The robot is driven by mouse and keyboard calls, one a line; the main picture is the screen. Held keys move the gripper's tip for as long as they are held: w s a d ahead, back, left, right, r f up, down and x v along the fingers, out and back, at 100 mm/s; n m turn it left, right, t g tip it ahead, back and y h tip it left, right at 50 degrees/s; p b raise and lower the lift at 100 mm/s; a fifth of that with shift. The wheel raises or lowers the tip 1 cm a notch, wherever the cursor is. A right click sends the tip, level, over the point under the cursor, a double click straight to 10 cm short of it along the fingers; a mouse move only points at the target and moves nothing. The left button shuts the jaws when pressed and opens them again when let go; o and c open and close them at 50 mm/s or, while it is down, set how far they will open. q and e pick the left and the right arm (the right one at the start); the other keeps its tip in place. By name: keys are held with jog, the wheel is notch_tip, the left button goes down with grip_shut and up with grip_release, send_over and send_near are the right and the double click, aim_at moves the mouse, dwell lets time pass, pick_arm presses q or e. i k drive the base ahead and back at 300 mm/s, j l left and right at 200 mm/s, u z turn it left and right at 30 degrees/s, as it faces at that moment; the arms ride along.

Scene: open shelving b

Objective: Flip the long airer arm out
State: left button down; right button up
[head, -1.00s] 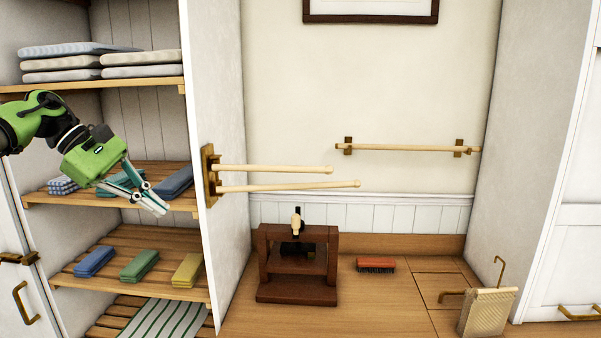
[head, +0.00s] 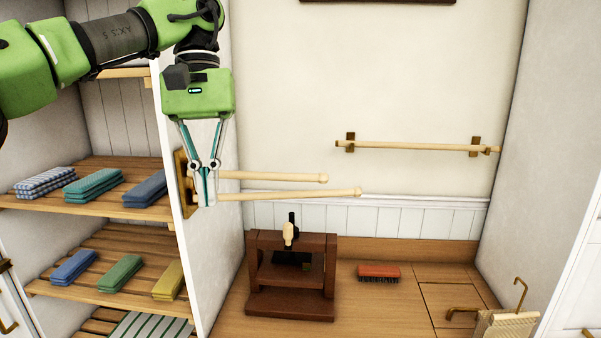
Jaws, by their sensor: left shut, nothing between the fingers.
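The airer has two pale wooden arms on a brass wall plate (head: 183,184) on the shelving's side panel. The long airer arm (head: 300,194) is the lower, nearer one and reaches further right. The short airer arm (head: 275,177) lies above and behind it. Both point right with round knobs at their ends. My left gripper (head: 207,203) points down in front of the arms near their plate end, its fingers shut and empty. It overlaps the long arm's base in the picture; I cannot tell whether they touch. My right gripper is not in view.
Shelves with folded cloths (head: 93,182) stand at left. A dark wooden press (head: 292,300) and a red brush (head: 379,272) are on the wooden surface below. A wall rail (head: 415,147) is at the back right. The space around the arms' tips is clear.

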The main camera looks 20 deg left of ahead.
aim_at(357, 192)
jog(key=i, duration=1.1)
